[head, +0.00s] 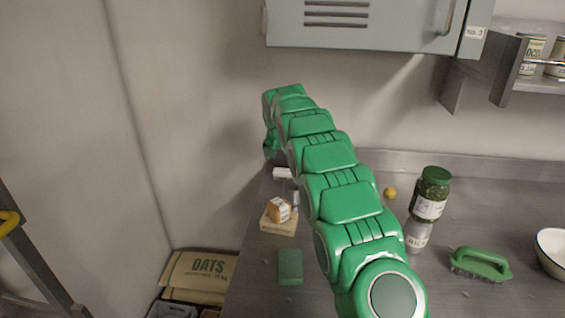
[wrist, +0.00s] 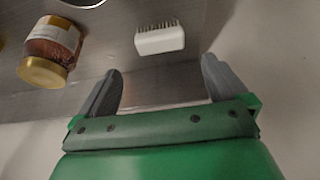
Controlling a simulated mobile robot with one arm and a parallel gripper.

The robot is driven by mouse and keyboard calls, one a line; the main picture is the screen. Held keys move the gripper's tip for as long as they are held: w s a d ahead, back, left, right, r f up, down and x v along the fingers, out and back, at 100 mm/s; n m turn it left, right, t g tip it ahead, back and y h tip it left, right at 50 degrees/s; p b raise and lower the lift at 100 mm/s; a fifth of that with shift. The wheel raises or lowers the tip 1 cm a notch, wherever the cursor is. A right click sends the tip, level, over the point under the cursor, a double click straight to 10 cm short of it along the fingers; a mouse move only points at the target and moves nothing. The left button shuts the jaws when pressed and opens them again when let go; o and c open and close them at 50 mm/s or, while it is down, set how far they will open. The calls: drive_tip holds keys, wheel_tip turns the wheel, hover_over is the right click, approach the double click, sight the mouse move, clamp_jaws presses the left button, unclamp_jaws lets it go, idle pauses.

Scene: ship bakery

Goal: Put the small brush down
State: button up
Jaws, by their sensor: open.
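The small brush (wrist: 160,42) has a white body and a row of short bristles. In the wrist view it lies on the grey metal counter, just beyond my fingertips and roughly centred between them. My gripper (wrist: 161,72) is open, and its two dark fingers are apart with nothing between them. In the head view a white piece, probably the small brush (head: 283,173), shows at the far left of the counter beside the end of my arm. My fingers are mostly hidden there.
A jar with a yellow lid (wrist: 42,72) is left of my fingers. A cabinet (head: 370,25) hangs above.

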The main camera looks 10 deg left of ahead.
drive_tip(key=shift+v, duration=0.95)
drive_tip(key=s+d+r+g, duration=0.1)
drive_tip(key=s+d+r, duration=0.2)
drive_tip(key=s+d, duration=0.5)
drive_tip(key=s+d+r+g+h, duration=0.1)
drive_tip(key=s+d+r, duration=0.35)
drive_tip(key=s, duration=0.45)
drive_tip(key=s+d+r+g, duration=0.1)
drive_tip(key=s+d+r, duration=0.2)
drive_tip(key=s+d, duration=0.5)
drive_tip(key=s+d+f+g, duration=0.1)
drive_tip(key=s+d+f, duration=0.2)
drive_tip(key=s, duration=1.7)
drive_tip(key=s+d+f+g+y, duration=0.1)
drive_tip(key=s+d+f+g, duration=0.1)
drive_tip(key=s, duration=1.9)
drive_tip(key=shift+d+f, duration=0.5)
drive_tip(key=shift+d, duration=0.35)
drive_tip(key=shift+s, duration=0.15)
